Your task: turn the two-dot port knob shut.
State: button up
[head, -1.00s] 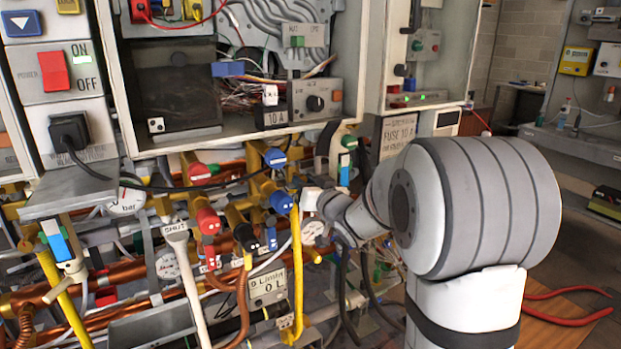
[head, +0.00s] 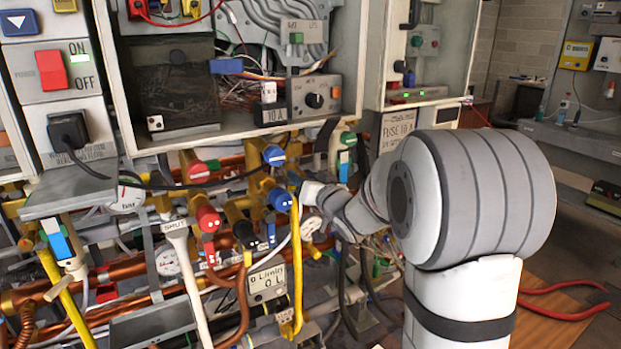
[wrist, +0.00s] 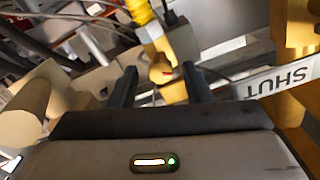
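Several port knobs show on the brass pipework in the head view: a lower red knob (head: 208,220), an upper red knob (head: 197,170), an upper blue knob (head: 274,156), a lower blue knob (head: 280,200) and a black knob (head: 246,235). Some carry small pale marks; I cannot surely count the dots. My gripper (wrist: 160,88) is open in the wrist view, its two dark fingers apart. A brass fitting with a thin red piece (wrist: 161,74) shows between and beyond the fingers; contact is unclear. In the head view my arm's end is right of the lower blue knob, fingertips not distinguishable.
Pipes, gauges and a yellow hose (head: 297,265) crowd the area.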

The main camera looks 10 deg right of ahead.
jog(key=shift+s+f, duration=0.1)
jog(key=v, duration=0.7)
jog(key=shift+s+d, duration=0.15)
jog(key=shift+s, duration=0.1)
